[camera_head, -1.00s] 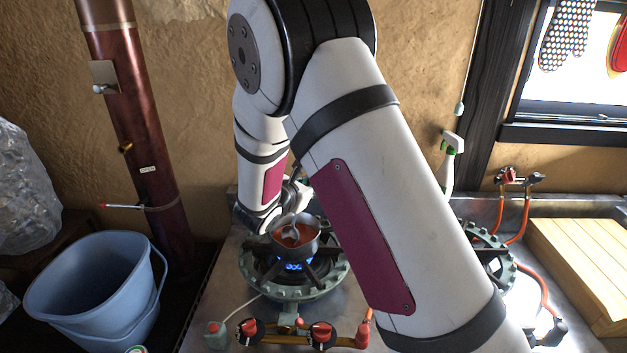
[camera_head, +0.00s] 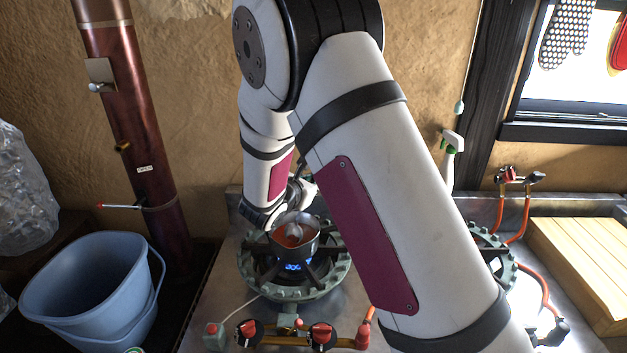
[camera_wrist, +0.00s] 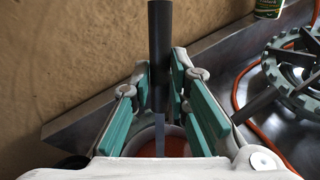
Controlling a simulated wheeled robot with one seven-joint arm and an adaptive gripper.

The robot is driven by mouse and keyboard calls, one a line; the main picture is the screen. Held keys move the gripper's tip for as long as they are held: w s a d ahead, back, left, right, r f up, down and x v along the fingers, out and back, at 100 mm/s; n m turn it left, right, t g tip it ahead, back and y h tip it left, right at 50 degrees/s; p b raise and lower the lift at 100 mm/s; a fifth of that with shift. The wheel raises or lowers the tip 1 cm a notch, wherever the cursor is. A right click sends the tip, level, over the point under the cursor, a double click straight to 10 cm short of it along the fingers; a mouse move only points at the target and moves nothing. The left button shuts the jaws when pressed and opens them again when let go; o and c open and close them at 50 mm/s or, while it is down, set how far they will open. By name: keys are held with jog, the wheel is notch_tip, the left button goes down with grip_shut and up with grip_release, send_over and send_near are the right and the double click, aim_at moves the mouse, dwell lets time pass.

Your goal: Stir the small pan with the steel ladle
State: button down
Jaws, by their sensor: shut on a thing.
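The small pan (camera_head: 304,252) stands on the left burner and holds red sauce. The steel ladle's head (camera_head: 294,231) is down in the sauce inside the pan. In the wrist view my gripper (camera_wrist: 166,102) is shut on the steel ladle, with its green-padded fingers on either side of the handle. The dark ladle handle (camera_wrist: 160,45) rises upright between the fingers, and the pan with red sauce (camera_wrist: 172,146) shows below, partly hidden by the gripper. In the head view my arm covers much of the gripper.
The left burner (camera_head: 257,283) has a blue flame. Another burner (camera_head: 497,262) with orange hoses stands to the right, partly behind my arm. A blue bucket (camera_head: 90,285) is at left, a spray bottle (camera_head: 451,160) at the back, a wooden board (camera_head: 580,255) at right.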

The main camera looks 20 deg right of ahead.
jog(key=shift+r, duration=0.1)
jog(key=d+r+p, duration=0.2)
jog(key=d+r, duration=0.1)
jog(key=r, duration=0.4)
jog(key=shift+w, duration=0.2)
dwell(0.4)
jog(key=shift+p, duration=0.3)
dwell(0.5)
jog(key=shift+r+p, duration=0.95)
jog(key=shift+r, duration=1.5)
